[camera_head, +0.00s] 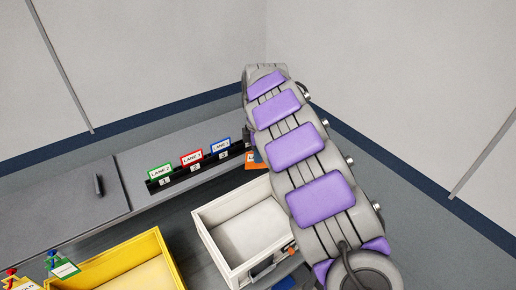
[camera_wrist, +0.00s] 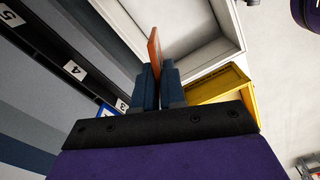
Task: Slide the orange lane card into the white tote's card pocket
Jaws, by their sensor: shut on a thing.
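The orange lane card (camera_wrist: 154,48) is pinched between the two dark blue fingers of my gripper (camera_wrist: 159,78) in the wrist view. Its free end sticks out past the fingertips. In the head view the orange card (camera_head: 254,163) shows only in part beside my arm, near the rack's right end. The white tote (camera_head: 213,244) stands open and looks empty in front of the rack, partly covered by my arm. Its pale rim shows at the top of the wrist view (camera_wrist: 187,66). The card is above the tote's edge region; I cannot tell its height. The card pocket is not clearly visible.
A black rack (camera_head: 200,165) on the grey counter holds green (camera_head: 159,172), red (camera_head: 191,158) and blue (camera_head: 221,146) lane cards. A yellow tote (camera_head: 172,263) stands left of the white one. More cards stand at lower left. A dark handle (camera_head: 99,185) sits on the counter.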

